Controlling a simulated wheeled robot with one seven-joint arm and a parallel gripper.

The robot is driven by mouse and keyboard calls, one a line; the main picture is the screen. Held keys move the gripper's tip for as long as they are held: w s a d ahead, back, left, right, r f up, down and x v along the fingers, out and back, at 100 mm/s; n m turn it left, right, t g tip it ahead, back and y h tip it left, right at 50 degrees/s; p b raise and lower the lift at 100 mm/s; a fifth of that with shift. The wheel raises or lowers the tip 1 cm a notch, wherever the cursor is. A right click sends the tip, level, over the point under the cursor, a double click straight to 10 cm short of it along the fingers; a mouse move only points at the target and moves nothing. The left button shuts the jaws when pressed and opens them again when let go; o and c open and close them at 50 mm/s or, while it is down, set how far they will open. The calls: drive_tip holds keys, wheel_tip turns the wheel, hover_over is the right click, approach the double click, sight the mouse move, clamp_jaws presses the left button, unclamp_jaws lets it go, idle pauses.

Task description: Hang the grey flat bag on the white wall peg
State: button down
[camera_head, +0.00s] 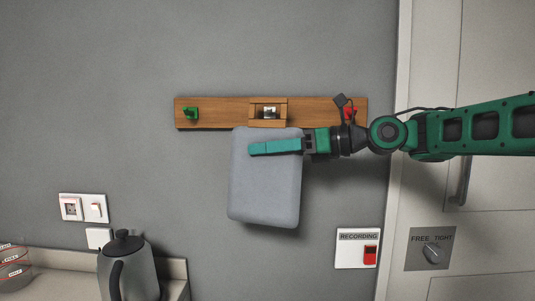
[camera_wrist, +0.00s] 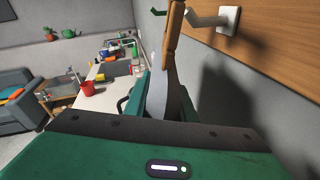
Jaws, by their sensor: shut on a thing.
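The grey flat bag (camera_head: 265,190) hangs upright in front of the wall, with a squared wooden handle (camera_head: 254,112) on top. My gripper (camera_head: 275,147) is shut on the upper part of the bag, reaching in from the right. The white peg (camera_head: 268,112) shows through the handle's opening in the head view. In the wrist view the white peg (camera_wrist: 228,20) sticks out from the board, and its tip lies close to the edge-on handle (camera_wrist: 173,40). A small gap seems to separate them. The grey bag (camera_wrist: 186,105) is seen edge-on there, partly hidden by my gripper.
A kettle (camera_head: 130,270) stands below left. A recording panel (camera_head: 350,250) is below right.

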drive_tip(key=shift+w+d+f, duration=0.1)
drive_tip(key=shift+w+f, duration=0.1)
drive_tip(key=shift+w, duration=0.5)
drive_tip(key=shift+w+a+f, duration=0.1)
drive_tip(key=shift+w+f, duration=0.1)
drive_tip(key=shift+w, duration=0.5)
drive_tip(key=shift+w+d+f, duration=0.1)
drive_tip(key=shift+w+f, duration=0.1)
drive_tip(key=shift+w, duration=0.5)
drive_tip(key=c, duration=1.4)
unclamp_jaws()
drive_tip(key=shift+d, duration=0.1)
